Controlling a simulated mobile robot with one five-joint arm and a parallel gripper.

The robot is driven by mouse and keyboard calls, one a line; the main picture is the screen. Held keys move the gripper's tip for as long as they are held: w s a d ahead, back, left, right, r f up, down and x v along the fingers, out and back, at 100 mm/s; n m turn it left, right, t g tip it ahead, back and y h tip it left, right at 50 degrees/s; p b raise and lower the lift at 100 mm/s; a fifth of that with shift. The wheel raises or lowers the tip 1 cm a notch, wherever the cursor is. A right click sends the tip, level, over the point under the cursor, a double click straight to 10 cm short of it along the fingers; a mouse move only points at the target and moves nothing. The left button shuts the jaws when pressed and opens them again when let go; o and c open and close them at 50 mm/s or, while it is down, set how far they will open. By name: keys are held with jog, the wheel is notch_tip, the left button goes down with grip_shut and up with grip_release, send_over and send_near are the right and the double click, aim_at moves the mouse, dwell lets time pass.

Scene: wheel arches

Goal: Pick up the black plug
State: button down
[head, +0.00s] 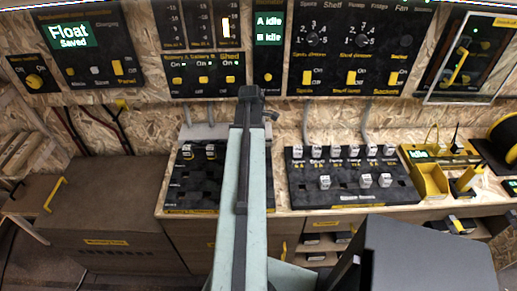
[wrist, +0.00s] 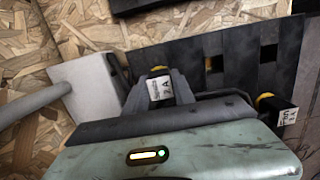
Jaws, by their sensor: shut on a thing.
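In the wrist view my gripper (wrist: 158,90) has its two dark fingers shut on a black plug (wrist: 157,70). The plug has a white label with a dark letter and a yellow part at its far end. It is at the edge of a black slotted board (wrist: 225,50); I cannot tell whether it is still seated. A second plug (wrist: 283,110) with a white label and yellow part is to the right, apart from the fingers. In the head view my arm crosses the left black board (head: 178,185), and my fingers and the held plug cannot be made out.
A grey box (wrist: 85,82) with a conduit is left of my gripper in the wrist view. In the head view, a right board (head: 300,180) holds several labelled plugs, beside yellow bins (head: 430,182). Control panels (head: 345,45) cover the chipboard wall. A dark box (head: 425,260) is near at right.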

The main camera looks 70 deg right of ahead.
notch_tip(320, 180, up, 10)
jog(key=p, duration=0.9)
jog(key=shift+f, duration=0.3)
